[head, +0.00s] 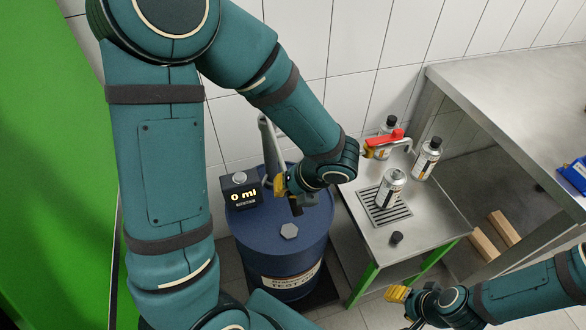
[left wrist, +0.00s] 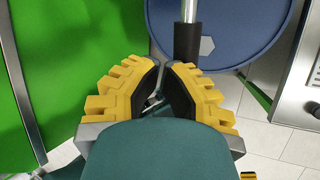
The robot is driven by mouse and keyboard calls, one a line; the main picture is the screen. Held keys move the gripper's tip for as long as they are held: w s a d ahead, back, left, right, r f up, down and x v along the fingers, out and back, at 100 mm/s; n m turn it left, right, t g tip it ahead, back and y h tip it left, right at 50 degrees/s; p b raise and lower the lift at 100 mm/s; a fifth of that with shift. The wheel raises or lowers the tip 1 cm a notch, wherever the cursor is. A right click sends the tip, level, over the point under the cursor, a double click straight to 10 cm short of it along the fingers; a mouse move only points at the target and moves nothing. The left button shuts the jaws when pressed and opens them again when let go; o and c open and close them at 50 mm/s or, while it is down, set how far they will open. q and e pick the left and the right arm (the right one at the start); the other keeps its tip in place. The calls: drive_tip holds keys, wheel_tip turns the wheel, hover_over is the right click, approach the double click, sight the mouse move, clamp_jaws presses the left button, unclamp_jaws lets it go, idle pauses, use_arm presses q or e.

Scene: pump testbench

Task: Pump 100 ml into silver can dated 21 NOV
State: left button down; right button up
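A blue drum (head: 275,255) carries the pump, whose grey post (head: 268,150) rises behind my left forearm. Its display (head: 240,197) reads 0 ml. My left gripper (head: 290,190) is at the pump above the drum. In the left wrist view its yellow fingers (left wrist: 164,72) have their tips close together, with nothing seen between them. A black handle grip (left wrist: 187,42) on a silver rod is just beyond the right-hand finger. A silver can (head: 391,188) stands on the grate; others stand behind (head: 388,124) and to the right (head: 428,158). Dates are unreadable. My right gripper (head: 408,305) is partly cut off.
A larger workbench (head: 500,80) with a blue item (head: 575,173) stands at right. A green panel fills the left.

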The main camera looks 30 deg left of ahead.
drive_tip(key=shift+r, duration=0.15)
wheel_tip(320, 180, up, 10)
drive_tip(key=w+p, duration=0.1)
drive_tip(key=p, duration=0.9)
drive_tip(key=shift+w+d+t, duration=0.2)
drive_tip(key=shift+w+t, duration=0.1)
drive_tip(key=shift+w, duration=0.1)
idle(0.3)
wheel_tip(320, 180, up, 5)
drive_tip(key=p, duration=0.5)
drive_tip(key=shift+f, duration=0.2)
idle(0.3)
idle(0.6)
